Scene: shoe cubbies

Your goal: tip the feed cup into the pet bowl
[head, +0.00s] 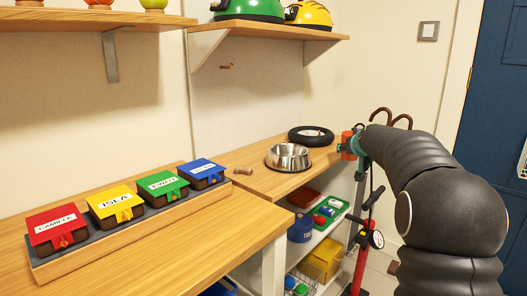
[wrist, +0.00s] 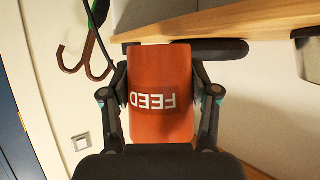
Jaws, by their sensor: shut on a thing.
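The feed cup (head: 347,139) is orange-red and held just off the right edge of the wooden bench. In the wrist view the cup (wrist: 160,65) shows its white FEED lettering upside down, as the whole scene there is inverted; the cup looks about upright. My gripper (wrist: 161,95) is shut on its sides, one finger on each. My gripper also shows in the head view (head: 354,144). The pet bowl (head: 288,156) is shiny metal and stands on the bench, left of the cup and apart from it. The bowl (wrist: 309,55) is cut off at the wrist view's right edge. The inside of the cup is hidden.
A black tyre (head: 311,132) lies behind the bowl. A bone-shaped thing (head: 240,171) lies left of it. Coloured lidded boxes (head: 119,202) stand in a row at the left. A shelf with helmets (head: 267,28) hangs above. A red pump (head: 364,250) stands below my gripper.

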